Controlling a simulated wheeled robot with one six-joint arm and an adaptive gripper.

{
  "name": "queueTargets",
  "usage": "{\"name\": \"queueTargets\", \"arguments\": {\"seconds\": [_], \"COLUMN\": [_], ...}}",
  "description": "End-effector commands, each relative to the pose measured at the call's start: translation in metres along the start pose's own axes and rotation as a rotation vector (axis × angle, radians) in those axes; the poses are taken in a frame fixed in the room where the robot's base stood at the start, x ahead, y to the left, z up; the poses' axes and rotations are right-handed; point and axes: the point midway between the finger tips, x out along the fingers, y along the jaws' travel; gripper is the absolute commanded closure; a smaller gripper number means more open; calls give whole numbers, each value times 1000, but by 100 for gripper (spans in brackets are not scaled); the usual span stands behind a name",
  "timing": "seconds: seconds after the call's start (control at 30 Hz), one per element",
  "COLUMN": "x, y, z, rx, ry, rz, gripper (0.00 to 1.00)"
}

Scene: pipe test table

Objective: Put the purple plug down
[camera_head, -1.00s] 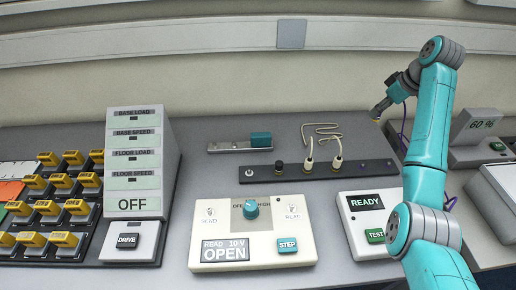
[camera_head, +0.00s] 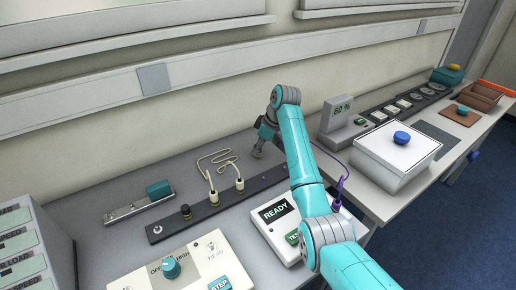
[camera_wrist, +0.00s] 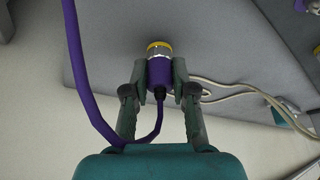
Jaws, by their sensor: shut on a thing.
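The purple plug (camera_wrist: 159,72), with a metal and yellow ring at its end, is between the two fingers of my gripper (camera_wrist: 159,82) in the wrist view. The fingers are shut on its sides. A purple cable (camera_wrist: 85,85) loops from it, and part of the cable also shows in the head view (camera_head: 340,182) right of my arm. In the head view my gripper (camera_head: 262,143) is at the back of the table, past the black socket strip (camera_head: 210,207). The plug is hard to make out there. In the wrist view its yellow end appears clear of the grey surface.
Two cream plugs (camera_head: 239,184) with pale cables stand in the strip. A READY box (camera_head: 277,222) is at its front. A dial panel (camera_head: 190,262) is at front left and a teal-ended bar (camera_head: 138,203) behind.

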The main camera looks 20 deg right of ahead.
Motion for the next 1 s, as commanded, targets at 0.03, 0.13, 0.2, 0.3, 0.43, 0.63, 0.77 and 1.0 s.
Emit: {"name": "queueTargets", "arguments": {"seconds": [0.03, 0.13, 0.2, 0.3, 0.43, 0.63, 0.77, 1.0], "x": [3, 4, 4, 4, 6, 6, 6, -7], "y": [0, 0, 0, 0, 0, 0, 0, 0], "z": [2, 2, 1, 2, 2, 2, 2, -8], "rx": [0, 0, 0, 0, 0, 0, 0, -1], "ry": [0, 1, 1, 1, 1, 1, 1, 2], "rz": [0, 1, 1, 1, 1, 1, 1, 2], "gripper": [100, 100, 100, 100, 67, 49, 49, 49]}}
